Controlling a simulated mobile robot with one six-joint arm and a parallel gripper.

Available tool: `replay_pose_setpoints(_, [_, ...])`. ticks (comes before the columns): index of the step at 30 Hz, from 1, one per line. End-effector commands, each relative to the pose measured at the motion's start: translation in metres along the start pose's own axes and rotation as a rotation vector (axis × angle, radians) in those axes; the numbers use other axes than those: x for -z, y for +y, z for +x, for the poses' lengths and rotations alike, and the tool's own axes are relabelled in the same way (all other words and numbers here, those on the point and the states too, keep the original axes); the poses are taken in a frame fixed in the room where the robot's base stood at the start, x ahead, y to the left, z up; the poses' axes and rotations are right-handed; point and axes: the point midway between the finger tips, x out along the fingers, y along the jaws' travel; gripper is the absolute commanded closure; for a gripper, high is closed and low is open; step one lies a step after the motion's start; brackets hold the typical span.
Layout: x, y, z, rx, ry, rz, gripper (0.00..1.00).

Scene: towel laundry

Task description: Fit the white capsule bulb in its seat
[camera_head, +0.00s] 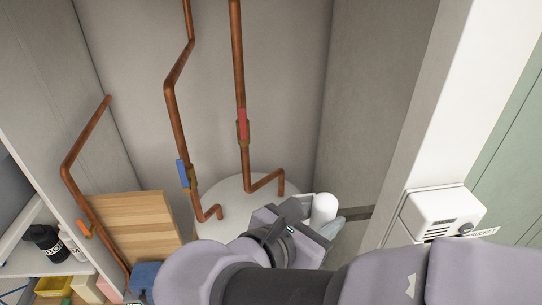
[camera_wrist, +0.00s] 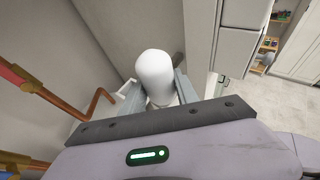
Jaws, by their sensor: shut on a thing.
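The white capsule bulb (camera_head: 324,208) is a smooth white cylinder with a rounded end. My gripper (camera_head: 333,221) is shut on it, and it stands up from between the fingers. In the wrist view the bulb (camera_wrist: 155,77) sits between the two grey fingers of my gripper (camera_wrist: 160,98), with its rounded end clear of them. The lower end of the bulb is hidden by the gripper. I cannot make out the bulb's seat in either view.
A white tank (camera_head: 240,190) with copper pipes (camera_head: 242,90) stands behind my gripper. A white box with a dial (camera_head: 445,212) is on the post at right. A wooden board (camera_head: 133,228) and a shelf with a black jar (camera_head: 45,243) are at left.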

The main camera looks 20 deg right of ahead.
Motion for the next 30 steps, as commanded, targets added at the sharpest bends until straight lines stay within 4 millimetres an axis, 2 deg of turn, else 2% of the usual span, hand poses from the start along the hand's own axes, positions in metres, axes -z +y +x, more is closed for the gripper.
replay_pose_setpoints(1, [-0.013, 0.002, -0.005, -0.03, 0.001, -0.008, 1.0])
replay_pose_setpoints(4, [-0.022, 0.006, -0.007, -0.067, 0.001, -0.026, 1.0])
replay_pose_setpoints(8, [-0.022, 0.013, -0.002, -0.076, 0.002, -0.032, 1.0])
replay_pose_setpoints(21, [-0.033, 0.06, 0.037, -0.073, 0.002, -0.031, 1.0])
replay_pose_setpoints(30, [-0.038, 0.068, 0.042, -0.075, 0.002, -0.032, 1.0])
